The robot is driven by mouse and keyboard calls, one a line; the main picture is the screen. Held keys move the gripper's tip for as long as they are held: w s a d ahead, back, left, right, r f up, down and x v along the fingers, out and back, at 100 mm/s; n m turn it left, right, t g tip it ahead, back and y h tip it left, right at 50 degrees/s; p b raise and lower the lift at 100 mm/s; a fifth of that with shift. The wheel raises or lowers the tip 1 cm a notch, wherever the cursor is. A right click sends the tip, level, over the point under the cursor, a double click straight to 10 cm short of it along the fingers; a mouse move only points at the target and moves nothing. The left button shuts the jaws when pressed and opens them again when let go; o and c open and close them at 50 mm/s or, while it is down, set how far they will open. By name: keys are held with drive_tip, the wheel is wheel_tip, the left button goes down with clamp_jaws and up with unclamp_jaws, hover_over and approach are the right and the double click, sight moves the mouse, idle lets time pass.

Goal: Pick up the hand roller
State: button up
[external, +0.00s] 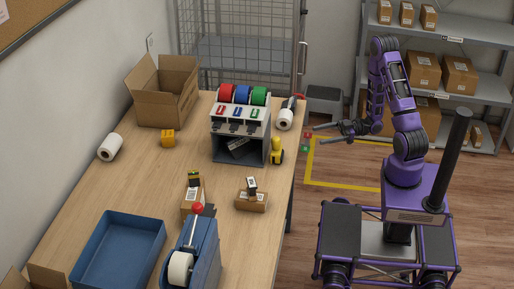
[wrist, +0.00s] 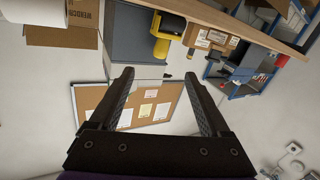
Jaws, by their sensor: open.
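A small yellow-and-black tool, which looks like the hand roller (external: 277,149), stands at the counter's right edge, beside the dispenser rack. In the wrist view the hand roller (wrist: 160,47) shows at the upper middle, beyond my fingertips, its yellow part clearest. My gripper (external: 317,133) is open and empty, in the air just off the counter's right edge, apart from the roller. Its two dark fingers are spread in the wrist view (wrist: 158,76).
The wooden counter (external: 140,195) bears a rack with coloured rolls (external: 240,120), a white roll (external: 285,120), small parcels (external: 251,201), a blue tray (external: 118,252), a blue machine (external: 205,260) and an open carton (external: 165,92). Shelves (external: 450,60) stand behind my arm.

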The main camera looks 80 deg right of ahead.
approach(281, 148)
drive_tip(key=w+r, duration=0.1)
drive_tip(key=w+a, duration=0.1)
drive_tip(key=w+a+r, duration=0.1)
drive_tip(key=w, duration=0.1)
drive_tip(key=shift+r+p, duration=0.3)
drive_tip(key=shift+p, duration=0.05)
drive_tip(key=shift+r+p+x, duration=0.1)
drive_tip(key=shift+p+x, duration=0.1)
drive_tip(key=shift+x, duration=1.15)
drive_tip(key=shift+r+p+x, duration=0.15)
drive_tip(key=shift+x, duration=1.25)
clamp_jaws()
